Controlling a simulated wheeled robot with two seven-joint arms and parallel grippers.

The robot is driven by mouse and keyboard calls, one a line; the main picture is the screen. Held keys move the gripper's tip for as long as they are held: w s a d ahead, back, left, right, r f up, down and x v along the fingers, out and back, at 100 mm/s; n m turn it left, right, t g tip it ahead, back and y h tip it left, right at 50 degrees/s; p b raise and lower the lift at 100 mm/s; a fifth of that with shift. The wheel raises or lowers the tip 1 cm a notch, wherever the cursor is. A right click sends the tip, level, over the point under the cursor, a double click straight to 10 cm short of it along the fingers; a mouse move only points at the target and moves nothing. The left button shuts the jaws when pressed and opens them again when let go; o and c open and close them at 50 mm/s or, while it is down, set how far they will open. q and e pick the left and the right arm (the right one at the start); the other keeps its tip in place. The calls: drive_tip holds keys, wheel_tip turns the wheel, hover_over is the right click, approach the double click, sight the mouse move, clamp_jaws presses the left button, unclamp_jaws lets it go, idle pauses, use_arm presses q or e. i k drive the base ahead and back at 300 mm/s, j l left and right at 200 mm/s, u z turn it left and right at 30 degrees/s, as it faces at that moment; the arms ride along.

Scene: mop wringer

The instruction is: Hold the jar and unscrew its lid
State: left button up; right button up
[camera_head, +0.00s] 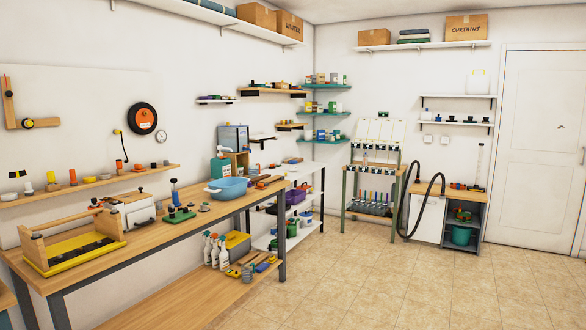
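Neither of my grippers shows in the head view. I cannot pick out the jar with certainty at this distance. Several small containers stand on the teal corner shelves (325,113), too small to tell whether one is a lidded jar. More small items with coloured tops stand along the wooden wall shelf (95,184) at the left. No lid is seen apart from a container.
A long wooden workbench (170,232) runs along the left wall, with a blue basin (228,189) and a yellow-based wooden frame (75,245) on it. Spray bottles (215,250) stand on its lower shelf. The tiled floor (400,285) at right is clear, up to a white door (540,150).

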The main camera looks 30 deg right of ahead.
sight(293, 167)
drive_tip(key=i+l+z, duration=0.95)
drive_tip(key=i, duration=0.25)
drive_tip(key=i+z, duration=0.3)
drive_tip(key=i, duration=0.15)
drive_tip(key=i+z, duration=0.1)
drive_tip(key=i, duration=4.3)
drive_tip(key=i+l+u, duration=0.1)
drive_tip(key=i+u, duration=0.2)
drive_tip(key=i+l+u, duration=0.3)
drive_tip(key=i, duration=0.2)
drive_tip(key=i+l+u, duration=0.2)
drive_tip(key=i+u, duration=0.15)
drive_tip(key=i+l+u, duration=0.6)
drive_tip(key=l+u, duration=0.15)
drive_tip(key=u, duration=0.15)
drive_tip(key=i+l+u, duration=0.2)
drive_tip(key=l+u, duration=0.2)
drive_tip(key=l, duration=0.15)
